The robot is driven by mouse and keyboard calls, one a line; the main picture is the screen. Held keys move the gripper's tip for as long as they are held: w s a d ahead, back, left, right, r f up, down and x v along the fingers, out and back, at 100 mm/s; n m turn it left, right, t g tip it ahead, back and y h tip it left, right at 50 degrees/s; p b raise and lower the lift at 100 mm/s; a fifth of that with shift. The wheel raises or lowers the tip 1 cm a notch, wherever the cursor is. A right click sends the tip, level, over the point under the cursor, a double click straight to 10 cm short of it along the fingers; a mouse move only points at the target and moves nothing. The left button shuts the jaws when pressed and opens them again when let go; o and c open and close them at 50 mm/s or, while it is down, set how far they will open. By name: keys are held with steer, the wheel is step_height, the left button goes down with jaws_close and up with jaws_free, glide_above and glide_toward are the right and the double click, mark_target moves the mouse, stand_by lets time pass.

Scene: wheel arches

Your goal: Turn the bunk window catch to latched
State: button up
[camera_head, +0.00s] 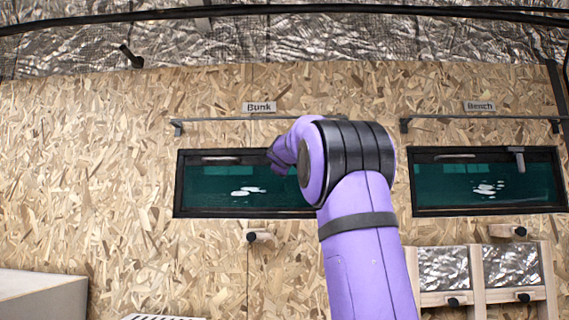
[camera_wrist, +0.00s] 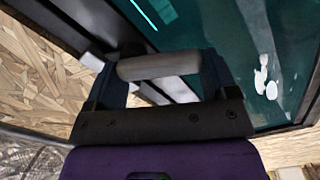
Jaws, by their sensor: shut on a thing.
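The bunk window (camera_head: 225,203) is a dark-framed, teal-glazed pane under the "Bunk" label (camera_head: 259,107). Its frame also fills much of the wrist view (camera_wrist: 181,88). My gripper (camera_wrist: 160,72) is at the window's upper frame, with a dark finger at each end of a grey, rounded catch handle (camera_wrist: 158,66). The fingers are shut on this handle. In the head view my purple arm covers the window's right part and hides the catch and most of my gripper. The catch's exact angle on the frame cannot be told.
The bench window (camera_head: 485,205), under its own label (camera_head: 479,106), is to the right, with a grey catch (camera_head: 517,156) at its top. A thin rail (camera_head: 215,120) runs above the bunk window. A wooden block with a black knob (camera_head: 262,236) is below it.

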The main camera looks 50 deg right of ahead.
steer(key=n, duration=0.5)
steer(key=shift+s+d+f, duration=0.3)
steer(key=shift+f, duration=0.1)
stand_by(0.3)
steer(key=o, duration=0.8)
steer(key=shift+o, duration=0.2)
steer(key=shift+s, duration=0.1)
steer(key=v, duration=1)
steer(key=shift+s+a, duration=0.25)
steer(key=shift+s, duration=0.05)
